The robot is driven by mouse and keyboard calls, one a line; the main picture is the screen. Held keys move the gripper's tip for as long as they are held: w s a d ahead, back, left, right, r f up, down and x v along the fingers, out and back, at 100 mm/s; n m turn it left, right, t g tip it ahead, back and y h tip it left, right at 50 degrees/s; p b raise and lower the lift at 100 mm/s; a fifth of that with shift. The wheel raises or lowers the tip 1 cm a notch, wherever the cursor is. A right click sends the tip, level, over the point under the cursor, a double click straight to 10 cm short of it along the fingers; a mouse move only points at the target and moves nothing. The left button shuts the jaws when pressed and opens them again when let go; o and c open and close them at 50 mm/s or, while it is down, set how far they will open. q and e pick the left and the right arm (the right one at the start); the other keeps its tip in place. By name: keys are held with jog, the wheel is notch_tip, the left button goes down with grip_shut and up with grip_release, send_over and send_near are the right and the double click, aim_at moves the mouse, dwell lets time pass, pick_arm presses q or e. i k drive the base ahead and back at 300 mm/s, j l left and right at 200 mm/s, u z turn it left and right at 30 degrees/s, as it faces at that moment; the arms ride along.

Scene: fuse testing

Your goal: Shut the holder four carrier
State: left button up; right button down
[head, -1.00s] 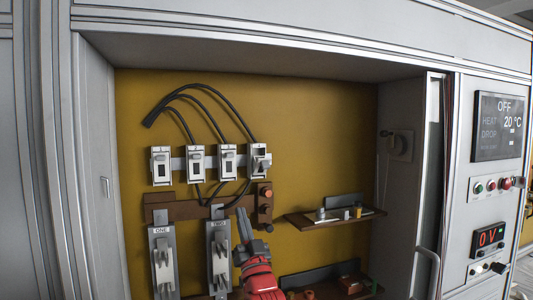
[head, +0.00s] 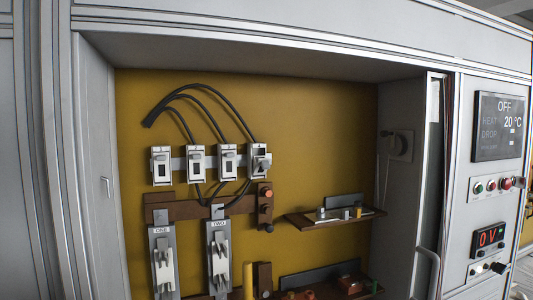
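Four fuse holders sit in a row on a rail across the mustard back panel. The rightmost one, holder four (head: 259,168), is white and grey. Its carrier (head: 262,152) looks different from its neighbours: a light piece sticks out at its upper right, so it looks swung out, though it is small in the picture. The other holders, such as the third (head: 227,162), show a dark slot and a flat front. A black cable runs into the top of holder four. Neither of my grippers is in the head view.
Below stand two grey boards with metal clips, labelled ONE (head: 162,262) and TWO (head: 219,258). A yellow upright piece (head: 248,282) and a brown block (head: 262,280) stand to their right. A brown shelf (head: 300,221) holds small parts. The cabinet walls frame the recess.

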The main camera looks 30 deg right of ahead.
aim_at(262, 165)
jog(key=i+z, duration=0.1)
jog(key=z, duration=0.95)
